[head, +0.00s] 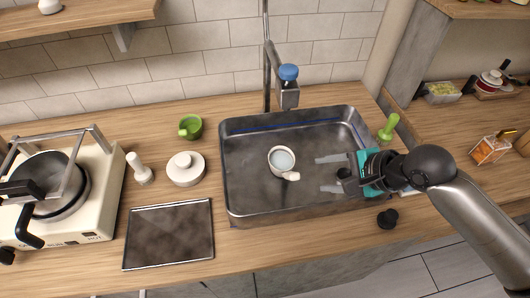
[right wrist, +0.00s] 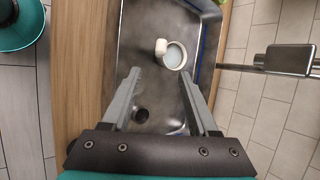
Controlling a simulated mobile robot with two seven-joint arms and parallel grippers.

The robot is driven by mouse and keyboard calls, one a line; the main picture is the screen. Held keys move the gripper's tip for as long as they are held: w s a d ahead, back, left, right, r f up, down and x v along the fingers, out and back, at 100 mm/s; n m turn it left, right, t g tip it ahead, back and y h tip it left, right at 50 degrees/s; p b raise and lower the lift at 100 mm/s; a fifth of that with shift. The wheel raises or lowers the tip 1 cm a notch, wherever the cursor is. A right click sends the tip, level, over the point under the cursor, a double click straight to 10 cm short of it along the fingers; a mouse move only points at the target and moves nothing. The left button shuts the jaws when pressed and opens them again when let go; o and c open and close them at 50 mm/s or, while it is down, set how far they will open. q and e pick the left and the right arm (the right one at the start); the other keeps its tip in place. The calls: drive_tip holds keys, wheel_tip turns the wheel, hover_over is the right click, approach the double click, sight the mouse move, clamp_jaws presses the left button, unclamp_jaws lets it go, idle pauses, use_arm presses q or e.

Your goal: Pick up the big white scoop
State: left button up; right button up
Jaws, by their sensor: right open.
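The big white scoop (head: 281,158) sits in the metal sink (head: 235,200), left of my right gripper. It looks like a round white cup with a short, thick handle pointing to the lower right. My right gripper (head: 320,174) is over the right part of the sink, open, with nothing between its fingers. Its fingertips point left toward the scoop and are apart from it. In the right wrist view the scoop (right wrist: 175,57) lies beyond the fingertips, its handle on the left. My left gripper is not in view.
A faucet (head: 267,70) and a blue-capped bottle (head: 288,80) stand behind the sink. A green cup (head: 190,127), a white lidded pot (head: 186,168), a dark board (head: 169,234) and a stove with a pan (head: 50,185) are to the left. A green-handled item (head: 388,127) stands at the right.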

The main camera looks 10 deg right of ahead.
sight(298, 175)
drive_tip(key=shift+m, duration=0.3)
drive_tip(key=shift+b+x, duration=0.8)
drive_tip(key=shift+x, duration=4.65)
drive_tip(key=x, duration=0.4)
drive_tip(key=shift+b, duration=0.35)
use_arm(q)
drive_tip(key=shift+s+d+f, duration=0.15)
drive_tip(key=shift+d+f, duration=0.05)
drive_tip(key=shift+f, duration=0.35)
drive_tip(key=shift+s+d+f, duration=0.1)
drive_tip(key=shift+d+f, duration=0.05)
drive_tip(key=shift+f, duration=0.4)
use_arm(e)
clamp_jaws()
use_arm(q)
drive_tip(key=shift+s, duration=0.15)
